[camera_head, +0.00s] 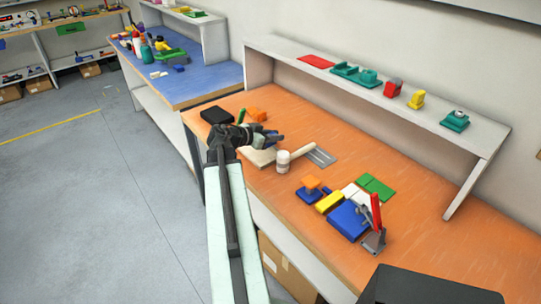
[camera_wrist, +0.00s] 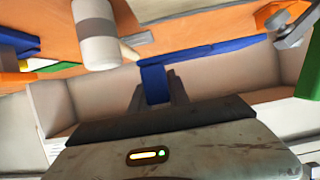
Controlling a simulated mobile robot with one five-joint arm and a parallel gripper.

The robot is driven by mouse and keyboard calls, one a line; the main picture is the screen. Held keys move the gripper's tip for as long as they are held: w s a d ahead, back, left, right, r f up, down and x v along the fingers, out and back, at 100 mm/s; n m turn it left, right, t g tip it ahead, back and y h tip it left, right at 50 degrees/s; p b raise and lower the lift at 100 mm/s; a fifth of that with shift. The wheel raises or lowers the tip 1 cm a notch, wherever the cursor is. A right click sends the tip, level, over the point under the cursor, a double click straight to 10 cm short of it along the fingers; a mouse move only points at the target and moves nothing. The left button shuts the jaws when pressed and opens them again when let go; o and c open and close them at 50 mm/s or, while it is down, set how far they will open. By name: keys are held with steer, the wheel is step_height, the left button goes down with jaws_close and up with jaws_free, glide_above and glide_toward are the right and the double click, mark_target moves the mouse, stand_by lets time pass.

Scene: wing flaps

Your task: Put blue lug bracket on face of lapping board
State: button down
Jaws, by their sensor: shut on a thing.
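My gripper (camera_head: 272,139) is over the orange bench, beside a pale beige board (camera_head: 261,158), which I take to be the lapping board. In the wrist view, my gripper's dark fingers (camera_wrist: 156,95) are shut on the blue lug bracket (camera_wrist: 154,82). A long blue part of it stretches to the right beyond the fingers. The bracket shows only as a small blue patch (camera_head: 271,143) in the head view, mostly hidden by my gripper. The pale board (camera_wrist: 215,80) lies under and behind the bracket in the wrist view. I cannot tell whether they touch.
A white-headed mallet (camera_head: 283,161) lies close to the board, next to a grey plate (camera_head: 321,156). A black box (camera_head: 217,115) and an orange block (camera_head: 257,114) are behind my gripper. A raised shelf (camera_head: 330,80) runs along the wall.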

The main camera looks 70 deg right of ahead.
mark_target(274, 157)
step_height(274, 157, down, 7)
steer(key=b, duration=0.5)
steer(key=shift+r, duration=0.15)
steer(key=c, duration=1.7)
jaws_free()
steer(key=shift+f, duration=0.2)
steer(key=shift+o, duration=0.9)
steer(key=shift+r, duration=0.1)
steer(key=shift+a+r, duration=0.15)
steer(key=shift+r, duration=0.15)
steer(key=p+v, duration=0.4)
steer(key=v, duration=0.6)
steer(key=shift+w+a+r, duration=0.15)
steer(key=shift+w+a, duration=0.05)
steer(key=shift+a, duration=0.05)
steer(key=shift+w+a+p, duration=0.25)
steer(key=shift+a+p, duration=0.05)
steer(key=shift+a, duration=0.1)
